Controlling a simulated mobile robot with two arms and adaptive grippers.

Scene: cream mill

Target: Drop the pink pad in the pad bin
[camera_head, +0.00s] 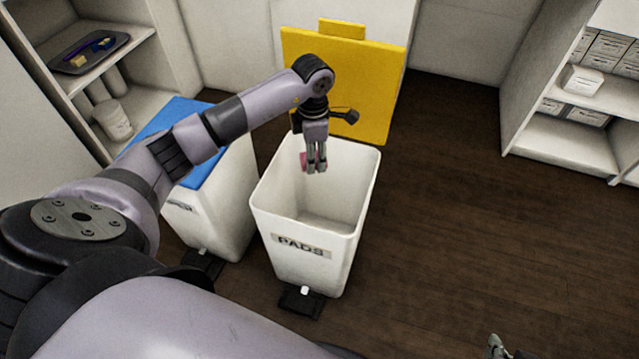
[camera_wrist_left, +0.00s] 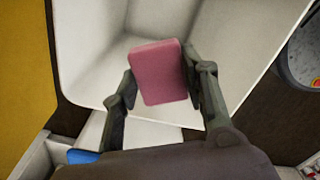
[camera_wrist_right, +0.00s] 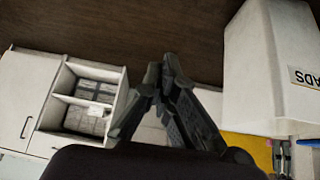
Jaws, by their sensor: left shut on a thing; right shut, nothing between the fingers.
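The pink pad (camera_wrist_left: 158,72) is between the fingers of my left gripper (camera_wrist_left: 160,84), which is shut on it. In the head view my left gripper (camera_head: 316,168) hangs over the open mouth of the white pad bin (camera_head: 304,270), labelled PADS. The pink pad (camera_head: 304,160) shows there as a small patch beside the fingers. The bin's yellow lid (camera_head: 375,85) stands raised behind it. The bin (camera_wrist_left: 75,70) also fills much of the left wrist view, below the pad. My right gripper (camera_head: 494,345) is at the bottom edge of the head view, shut and empty.
A white bin with a blue lid (camera_head: 205,180) stands shut just left of the pad bin. A black pedal (camera_head: 301,302) is at the pad bin's foot. Shelves (camera_head: 565,140) stand at right, and a shelf with a tray (camera_head: 88,52) at left. The dark floor at right is clear.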

